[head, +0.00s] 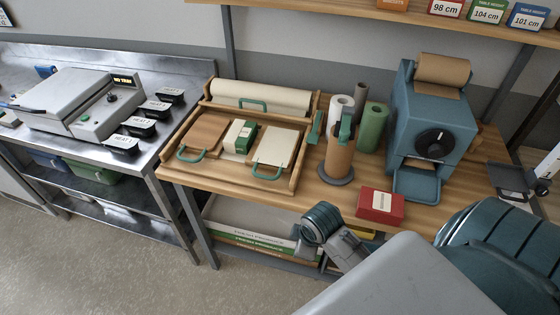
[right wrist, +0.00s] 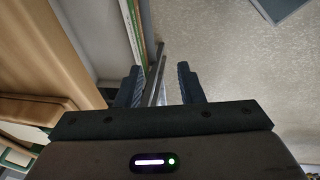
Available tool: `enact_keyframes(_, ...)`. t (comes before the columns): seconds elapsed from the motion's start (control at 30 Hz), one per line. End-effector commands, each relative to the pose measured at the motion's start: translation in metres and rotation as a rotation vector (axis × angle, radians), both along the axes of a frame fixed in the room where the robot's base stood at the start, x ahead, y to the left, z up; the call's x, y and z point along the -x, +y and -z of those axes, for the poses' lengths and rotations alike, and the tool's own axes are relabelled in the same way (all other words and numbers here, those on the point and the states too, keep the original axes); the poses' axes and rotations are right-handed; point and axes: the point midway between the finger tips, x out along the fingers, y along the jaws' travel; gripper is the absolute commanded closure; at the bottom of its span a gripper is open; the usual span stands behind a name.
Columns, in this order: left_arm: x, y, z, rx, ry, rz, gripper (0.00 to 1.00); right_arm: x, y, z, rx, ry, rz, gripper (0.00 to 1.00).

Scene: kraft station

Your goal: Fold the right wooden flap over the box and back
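A wooden folding frame (head: 179,158) sits on the bench in the head view. The right flap (head: 280,146) is a pale panel with a green handle (head: 268,172) at its front. It lies flat, right of a small green-and-white box (head: 239,136). A brown left flap (head: 205,133) with a green handle lies flat on the box's other side. My right gripper (right wrist: 160,85) is open in the right wrist view, its two fingers apart with nothing held. It is beside the bench's front edge, away from the flap. My left gripper is out of view.
A red box (head: 380,206) lies near the bench's front edge. A brown roll on a stand (head: 339,160), a green roll (head: 374,127) and a blue dispenser (head: 430,120) stand right of the frame.

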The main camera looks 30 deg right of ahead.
Motion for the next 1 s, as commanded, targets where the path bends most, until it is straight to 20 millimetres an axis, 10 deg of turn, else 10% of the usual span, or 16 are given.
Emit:
enact_keyframes(0.5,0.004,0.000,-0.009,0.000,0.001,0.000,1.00,-0.166,-0.065,-0.106,0.185,0.029,-1.187,0.66)
enact_keyframes(0.77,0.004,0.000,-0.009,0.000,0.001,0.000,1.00,-0.202,-0.089,-0.147,0.216,-0.001,-1.508,0.66)
enact_keyframes(1.0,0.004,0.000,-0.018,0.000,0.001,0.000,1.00,-0.206,-0.088,-0.134,0.212,-0.005,-1.541,0.66)
